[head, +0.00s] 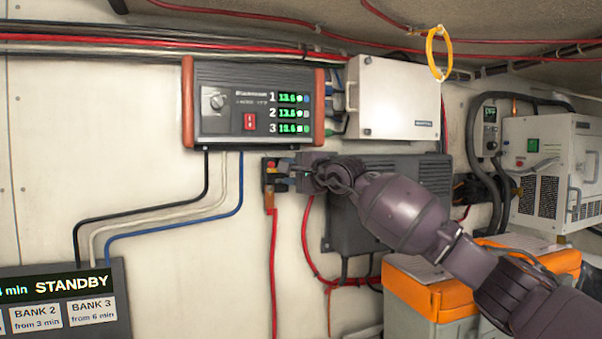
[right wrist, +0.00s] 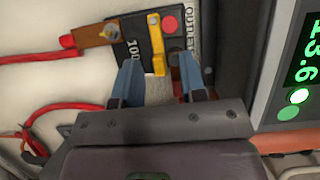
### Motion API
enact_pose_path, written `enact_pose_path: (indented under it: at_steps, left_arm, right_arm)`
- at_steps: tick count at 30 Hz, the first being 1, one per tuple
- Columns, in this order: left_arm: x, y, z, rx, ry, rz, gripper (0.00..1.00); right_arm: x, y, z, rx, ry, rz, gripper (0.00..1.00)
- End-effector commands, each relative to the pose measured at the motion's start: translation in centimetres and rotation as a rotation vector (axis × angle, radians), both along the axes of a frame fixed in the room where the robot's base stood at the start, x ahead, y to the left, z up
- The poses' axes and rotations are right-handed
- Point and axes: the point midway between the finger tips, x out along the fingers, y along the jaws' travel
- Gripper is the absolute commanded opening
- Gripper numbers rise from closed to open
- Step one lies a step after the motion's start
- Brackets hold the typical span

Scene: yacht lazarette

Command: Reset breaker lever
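The breaker (right wrist: 135,40) is a small black block marked "100" with a red button (right wrist: 170,23) and a yellow lever (right wrist: 157,45). In the head view the breaker (head: 269,165) is on the white wall below the three-channel display unit, mostly behind my right gripper (head: 285,178). In the right wrist view my right gripper (right wrist: 160,78) is open, its two blue fingers apart. The lever's end lies between and just beyond the fingertips, with gaps on both sides. My left gripper is not in view.
The display unit (head: 250,103) hangs just above. A dark finned box (head: 420,172) is right of the breaker, behind my arm. A red cable (head: 273,270) runs down from the breaker. A STANDBY panel (head: 70,282) is lower left. An orange-lidded case (head: 412,285) stands under my right arm.

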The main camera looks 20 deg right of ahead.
Motion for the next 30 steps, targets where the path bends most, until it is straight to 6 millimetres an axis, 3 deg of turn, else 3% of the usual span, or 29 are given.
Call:
enact_pose_path:
  at_steps: [5, 18, 24, 30]
  left_arm:
    - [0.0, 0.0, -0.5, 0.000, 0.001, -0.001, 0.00]
    - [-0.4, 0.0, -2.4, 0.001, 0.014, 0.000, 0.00]
    - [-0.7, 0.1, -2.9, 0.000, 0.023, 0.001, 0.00]
    - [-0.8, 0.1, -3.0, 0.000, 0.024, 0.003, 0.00]
  right_arm:
    - [-1.4, -0.8, -0.2, -0.001, 0.000, -0.001, 0.38]
    - [-7.8, -3.7, -0.2, -0.004, 0.001, -0.003, 0.38]
    - [-9.4, -4.3, 0.0, -0.001, 0.000, -0.001, 0.38]
    - [-9.7, -4.4, 0.1, -0.001, 0.000, -0.001, 0.38]
